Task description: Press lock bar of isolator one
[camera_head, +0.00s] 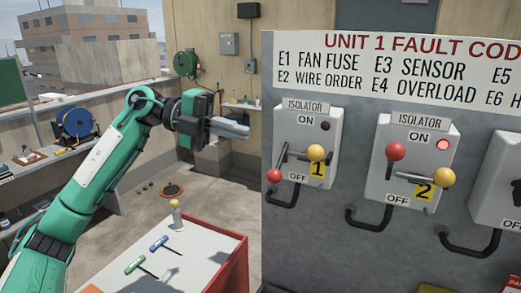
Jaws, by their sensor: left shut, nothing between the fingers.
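Isolator one (319,119) is a grey box on the panel, marked 1. Its red-knobbed lever (275,176) points down toward OFF, and its lamp is dark. Its lock bar appears to be the short grey bar (298,156) with a yellow ball end (316,153), just left of and above the 1 label. My left gripper (246,131) is shut and empty. It points right, to the left of isolator one, and appears apart from it. My right gripper is not in view.
Isolator two (410,134) is to the right, its red knob higher and its lamp lit. Black cables loop below the boxes. A red-edged cart (222,268) holds hex keys and a small yellow-topped item. A blue reel (76,122) stands on the left bench. Floor behind is mostly open.

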